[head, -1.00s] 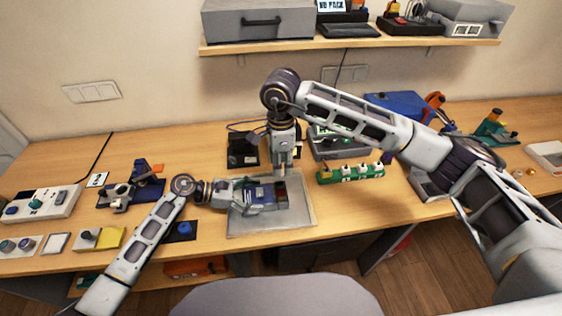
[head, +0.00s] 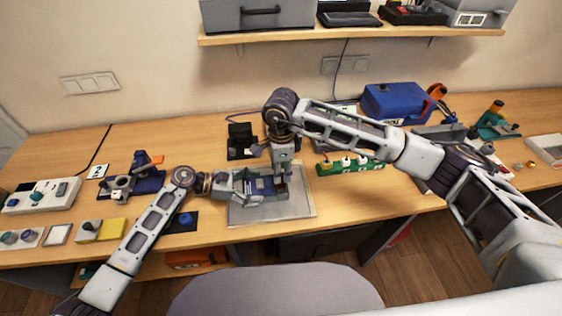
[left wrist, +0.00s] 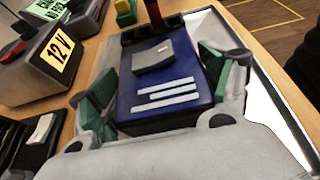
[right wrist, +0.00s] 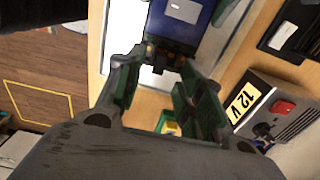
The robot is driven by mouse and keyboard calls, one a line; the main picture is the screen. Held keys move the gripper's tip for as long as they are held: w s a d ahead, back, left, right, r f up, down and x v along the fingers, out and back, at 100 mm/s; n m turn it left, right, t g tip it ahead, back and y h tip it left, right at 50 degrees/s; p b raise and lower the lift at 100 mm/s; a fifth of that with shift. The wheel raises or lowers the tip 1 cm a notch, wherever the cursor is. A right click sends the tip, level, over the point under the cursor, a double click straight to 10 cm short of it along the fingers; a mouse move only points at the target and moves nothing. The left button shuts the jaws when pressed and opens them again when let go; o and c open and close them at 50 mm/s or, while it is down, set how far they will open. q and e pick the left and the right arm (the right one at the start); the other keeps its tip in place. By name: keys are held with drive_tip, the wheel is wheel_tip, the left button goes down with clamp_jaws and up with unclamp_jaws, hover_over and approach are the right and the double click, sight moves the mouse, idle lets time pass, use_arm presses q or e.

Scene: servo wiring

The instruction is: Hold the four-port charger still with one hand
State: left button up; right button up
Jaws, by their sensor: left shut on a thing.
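The four-port charger is a blue box (left wrist: 165,85) with white label stripes and a grey patch on top. It lies on the grey mat (head: 300,208) at the middle of the table; its dark port end (right wrist: 168,56) shows in the right wrist view. My left gripper (head: 250,187) is shut on the charger's long sides, one green-padded finger on each side, also seen in the left wrist view (left wrist: 165,95). My right gripper (head: 281,178) points down over the charger's port end. Its fingers (right wrist: 155,85) are apart, with nothing clearly held between them.
A green strip with white plugs (head: 350,165) lies right of the mat. A grey box labelled 12 V (right wrist: 270,110) stands close by behind it. A dark open case (head: 241,140) stands behind the mat.

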drive_tip(key=shift+f, duration=2.45)
clamp_jaws()
